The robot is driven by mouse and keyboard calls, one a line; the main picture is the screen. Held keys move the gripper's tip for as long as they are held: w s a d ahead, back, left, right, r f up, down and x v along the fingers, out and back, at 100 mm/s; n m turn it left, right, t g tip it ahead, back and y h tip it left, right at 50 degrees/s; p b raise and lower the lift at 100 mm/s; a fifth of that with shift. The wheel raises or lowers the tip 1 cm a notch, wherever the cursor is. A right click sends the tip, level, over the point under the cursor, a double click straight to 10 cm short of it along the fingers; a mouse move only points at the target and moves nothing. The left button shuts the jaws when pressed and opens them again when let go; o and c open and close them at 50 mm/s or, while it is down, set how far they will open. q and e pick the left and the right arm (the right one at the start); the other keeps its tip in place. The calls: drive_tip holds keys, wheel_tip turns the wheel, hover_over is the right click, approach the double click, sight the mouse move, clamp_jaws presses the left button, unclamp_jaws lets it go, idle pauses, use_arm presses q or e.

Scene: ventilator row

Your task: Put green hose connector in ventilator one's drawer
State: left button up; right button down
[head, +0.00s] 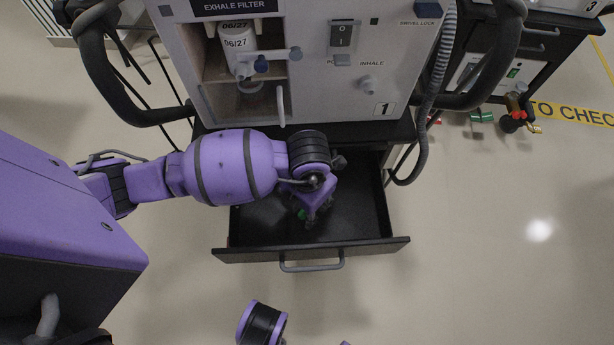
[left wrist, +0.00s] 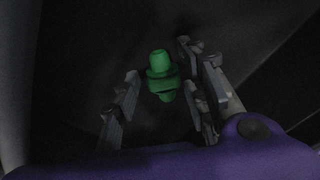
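The green hose connector (left wrist: 160,75) shows in the left wrist view between the fingers of my left gripper (left wrist: 163,97), with a gap on each side. My left gripper (head: 314,214) reaches down into the open drawer (head: 360,210) under ventilator one (head: 330,80). Its fingers are spread. A bit of the green connector (head: 301,215) shows beside the fingers in the head view. The connector appears to be in the drawer; whether it touches the floor cannot be told. My right gripper is not seen.
The drawer's front panel (head: 225,254) and grey handle (head: 312,265) stick out over clear floor. A grey ribbed hose (head: 432,110) hangs right of ventilator one.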

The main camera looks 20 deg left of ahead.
use_arm(q)
drive_tip(key=shift+r, duration=0.3)
wheel_tip(320, 180, up, 12)
drive_tip(key=p, duration=0.3)
drive_tip(key=shift+d+f, duration=0.1)
drive_tip(key=shift+f, duration=0.05)
